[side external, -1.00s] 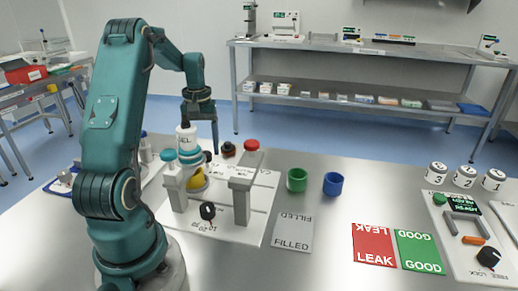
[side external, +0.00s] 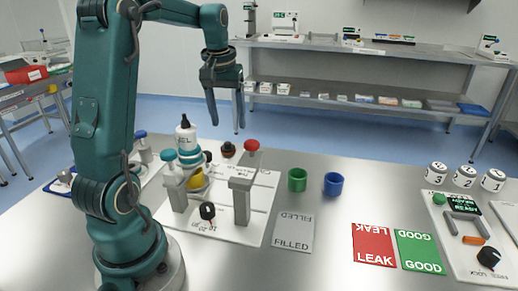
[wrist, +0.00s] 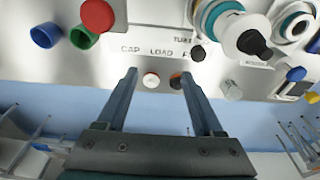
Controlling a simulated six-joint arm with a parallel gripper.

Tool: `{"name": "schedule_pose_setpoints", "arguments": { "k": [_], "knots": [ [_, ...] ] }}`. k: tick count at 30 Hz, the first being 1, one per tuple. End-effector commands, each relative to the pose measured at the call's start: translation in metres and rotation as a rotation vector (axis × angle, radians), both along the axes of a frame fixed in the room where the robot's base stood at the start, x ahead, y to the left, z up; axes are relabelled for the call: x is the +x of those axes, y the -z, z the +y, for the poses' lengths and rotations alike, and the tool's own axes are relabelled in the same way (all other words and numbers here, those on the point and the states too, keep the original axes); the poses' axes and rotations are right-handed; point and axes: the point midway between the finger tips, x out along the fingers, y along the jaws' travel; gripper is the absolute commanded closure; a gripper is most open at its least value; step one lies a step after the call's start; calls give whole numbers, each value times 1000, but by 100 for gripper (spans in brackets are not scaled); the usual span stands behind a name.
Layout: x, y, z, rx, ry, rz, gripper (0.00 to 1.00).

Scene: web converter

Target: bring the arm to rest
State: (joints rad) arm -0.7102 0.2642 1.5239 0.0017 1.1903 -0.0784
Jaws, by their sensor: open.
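My gripper (side external: 225,118) is raised above the far side of the white station plate (side external: 225,228), fingers pointing down. Its two fingers are apart with nothing between them, and it touches nothing. In the wrist view the open fingers (wrist: 157,78) reach toward the plate's edge. The white bottle with a black tip (side external: 186,138) stands upright at the station, left of and below my gripper. It also shows in the wrist view (wrist: 235,32) at the upper right.
Grey posts with a teal knob (side external: 169,155) and a red knob (side external: 252,146) rise from the plate. A green cup (side external: 297,180) and a blue cup (side external: 333,184) stand to the right. FILLED (side external: 293,232), LEAK (side external: 374,244) and GOOD (side external: 419,250) pads lie bare.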

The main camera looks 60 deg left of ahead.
Motion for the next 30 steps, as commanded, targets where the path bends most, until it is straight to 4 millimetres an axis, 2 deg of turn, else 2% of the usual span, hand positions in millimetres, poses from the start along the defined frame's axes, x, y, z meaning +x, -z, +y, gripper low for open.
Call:
{"name": "schedule_pose_setpoints", "arguments": {
  "k": [1, 6, 11, 15, 18, 22, 27, 30],
  "knots": [
    [3, -13, -25, 24, 72, -29, 31],
    [-6, -37, -93, 76, 272, -111, 31],
    [-30, -46, -147, 112, 455, -193, 31],
    [-59, -41, -184, 130, 604, -260, 31],
    [-79, -31, -202, 136, 694, -299, 31],
    [-98, -14, -213, 139, 765, -321, 31],
    [-106, 2, -213, 134, 776, -299, 31],
    [-104, 1, -213, 140, 780, -308, 31]
  ]
}}
